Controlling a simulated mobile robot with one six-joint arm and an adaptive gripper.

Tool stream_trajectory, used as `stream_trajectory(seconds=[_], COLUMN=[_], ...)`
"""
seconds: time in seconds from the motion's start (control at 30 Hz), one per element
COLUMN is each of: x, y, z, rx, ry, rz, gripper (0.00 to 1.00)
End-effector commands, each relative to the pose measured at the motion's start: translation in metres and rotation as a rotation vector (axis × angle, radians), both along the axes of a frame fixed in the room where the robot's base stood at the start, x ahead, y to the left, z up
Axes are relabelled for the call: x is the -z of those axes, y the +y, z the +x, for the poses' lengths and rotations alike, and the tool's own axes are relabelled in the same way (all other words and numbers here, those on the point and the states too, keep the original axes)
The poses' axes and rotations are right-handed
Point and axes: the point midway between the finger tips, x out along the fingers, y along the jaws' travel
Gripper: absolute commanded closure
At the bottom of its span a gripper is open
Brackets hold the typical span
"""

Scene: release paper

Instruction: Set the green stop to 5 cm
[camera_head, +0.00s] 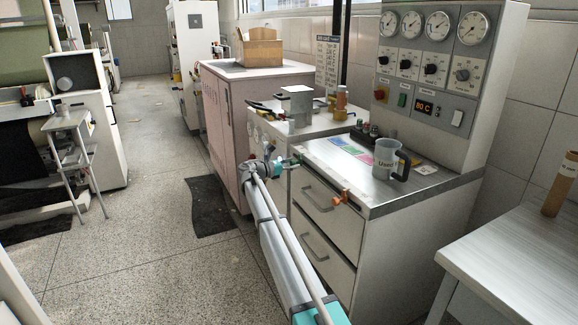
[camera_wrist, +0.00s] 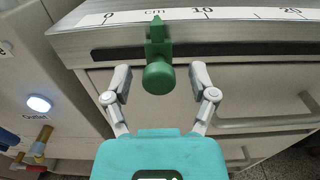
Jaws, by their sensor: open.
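The green stop (camera_wrist: 158,76) sits on the front edge rail of the bench in the wrist view, with a round knob facing me and a pointer rising over the scale (camera_wrist: 180,15). Its pointer stands about midway between the 0 and 10 marks, near 5 cm. My gripper (camera_wrist: 159,68) is open, with one finger on each side of the knob and a visible gap on both sides. In the head view my gripper (camera_head: 284,163) is at the left front corner of the steel-topped bench (camera_head: 400,200); the stop is hard to make out there.
Drawers with handles (camera_head: 318,203) lie below. A grey mug (camera_head: 389,165) stands on top. A white cabinet with a lit outlet button (camera_wrist: 39,103) is close on the left.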

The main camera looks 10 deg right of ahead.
Motion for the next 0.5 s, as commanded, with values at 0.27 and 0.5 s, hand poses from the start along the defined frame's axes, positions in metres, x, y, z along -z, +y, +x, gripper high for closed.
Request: stream_trajectory(seconds=[0.27,0.5], x=[0.0,0.0], y=[0.006,0.029], z=[-0.002,-0.01], rx=[-0.001,-0.002], ry=[0.0,0.0], rz=[0.0,0.0], gripper=[0.26,0.26])
